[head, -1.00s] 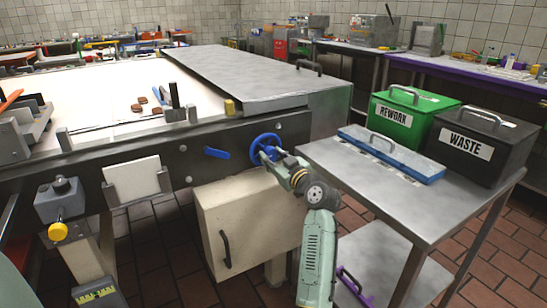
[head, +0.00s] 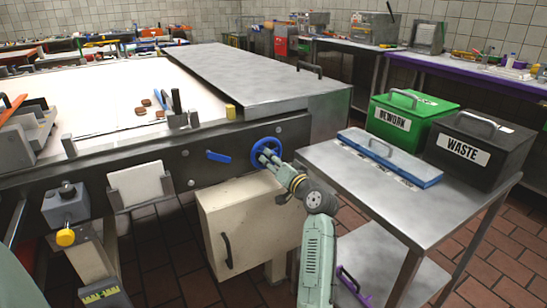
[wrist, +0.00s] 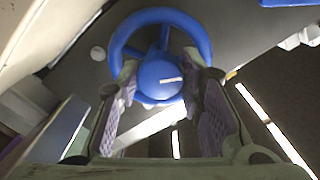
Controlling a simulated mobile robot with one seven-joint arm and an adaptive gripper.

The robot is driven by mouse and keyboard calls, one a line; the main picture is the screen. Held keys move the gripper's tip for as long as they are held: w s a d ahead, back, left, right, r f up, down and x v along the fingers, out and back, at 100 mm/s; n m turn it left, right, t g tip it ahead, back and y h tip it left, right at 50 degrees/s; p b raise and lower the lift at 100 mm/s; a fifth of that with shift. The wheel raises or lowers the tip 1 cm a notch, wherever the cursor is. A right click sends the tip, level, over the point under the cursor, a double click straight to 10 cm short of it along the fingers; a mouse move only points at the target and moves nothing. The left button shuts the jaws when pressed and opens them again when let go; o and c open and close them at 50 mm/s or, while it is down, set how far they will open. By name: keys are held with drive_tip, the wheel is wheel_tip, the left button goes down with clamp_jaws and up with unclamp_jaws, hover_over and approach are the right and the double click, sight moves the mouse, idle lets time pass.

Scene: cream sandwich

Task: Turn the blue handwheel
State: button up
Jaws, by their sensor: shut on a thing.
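The blue handwheel (head: 266,152) is on the dark side rail of the conveyor, above a cream cabinet. It fills the upper middle of the wrist view (wrist: 206,38), with its rim, spokes and round hub showing. My gripper (head: 267,158) is at the wheel's front. In the wrist view, my gripper's two padded fingers (wrist: 164,85) stand apart on either side of the hub, over the lower part of the wheel. They are shut on the handwheel. The exact contact points are partly hidden by the fingers.
A blue lever (head: 218,156) is on the rail left of the wheel. The cream cabinet (head: 248,222) with a dark handle is below. A steel table (head: 345,178) close on the right holds a blue-lidded tray, a green REWORK bin (head: 400,124) and a black WASTE bin (head: 465,152).

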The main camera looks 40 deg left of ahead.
drive_tip(key=m+p, duration=0.2)
drive_tip(key=m, duration=0.1)
drive_tip(key=m+p, duration=0.1)
drive_tip(key=shift+r+m, duration=0.25)
drive_tip(key=shift+m, duration=0.05)
drive_tip(key=m+p, duration=0.4)
drive_tip(key=m, duration=0.1)
drive_tip(key=shift+r+m, duration=0.1)
drive_tip(key=shift+m, duration=0.2)
drive_tip(key=m+p, duration=0.3)
drive_tip(key=m, duration=0.1)
drive_tip(key=shift+p, duration=0.35)
drive_tip(key=shift+m+p, duration=1)
drive_tip(key=shift+m, duration=1.1)
drive_tip(key=o, duration=1.2)
drive_tip(key=shift+c, duration=0.2)
